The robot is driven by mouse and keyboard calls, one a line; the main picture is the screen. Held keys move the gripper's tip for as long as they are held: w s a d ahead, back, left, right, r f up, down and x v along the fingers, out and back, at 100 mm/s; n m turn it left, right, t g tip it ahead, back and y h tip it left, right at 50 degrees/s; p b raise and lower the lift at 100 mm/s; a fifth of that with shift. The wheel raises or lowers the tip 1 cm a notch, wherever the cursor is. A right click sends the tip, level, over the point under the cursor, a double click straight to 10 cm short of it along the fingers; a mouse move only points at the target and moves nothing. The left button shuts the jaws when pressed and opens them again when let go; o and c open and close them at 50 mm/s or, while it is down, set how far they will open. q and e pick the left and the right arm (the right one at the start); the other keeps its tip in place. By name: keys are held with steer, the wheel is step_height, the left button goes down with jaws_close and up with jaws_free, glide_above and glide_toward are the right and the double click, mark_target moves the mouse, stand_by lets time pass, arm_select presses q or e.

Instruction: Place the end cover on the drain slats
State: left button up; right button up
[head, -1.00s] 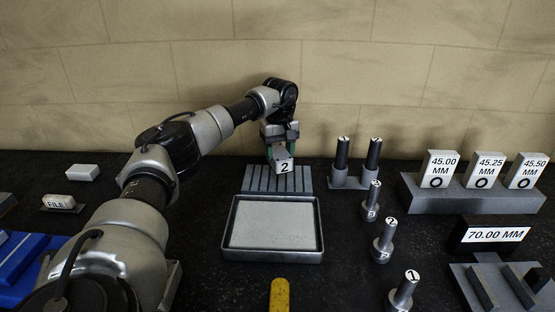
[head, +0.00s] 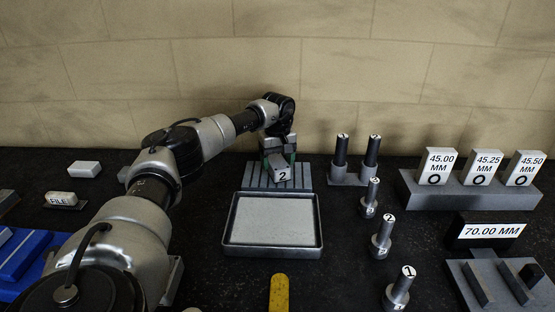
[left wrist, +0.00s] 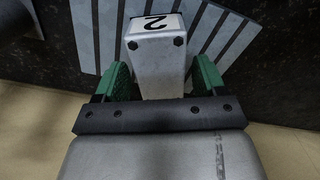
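The end cover is a light grey block marked 2 (head: 280,168). It is between the green fingers of my left gripper (head: 279,161), which look closed on its sides. The block also shows in the left wrist view (left wrist: 158,68), its marked end pointing away from the wrist, between the fingers (left wrist: 160,80). The drain slats (head: 258,181) are a grey ribbed plate behind the tray. The block is low over their middle; I cannot tell whether it touches them. The slats also show in the left wrist view (left wrist: 222,42). My right gripper is not in view.
A shallow metal tray (head: 273,251) stands in front of the slats. Two dark pins on a stand (head: 349,178) are close on the right, with several numbered plugs (head: 382,238) nearer me. A wall (head: 400,80) rises behind. A yellow strip (head: 279,292) lies in front.

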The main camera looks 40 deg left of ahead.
mark_target(278, 161)
arm_select(q)
steer(key=shift+o, duration=0.3)
steer(key=shift+r, duration=0.15)
step_height(278, 161, up, 12)
steer(key=b, duration=0.1)
steer(key=shift+b, duration=0.4)
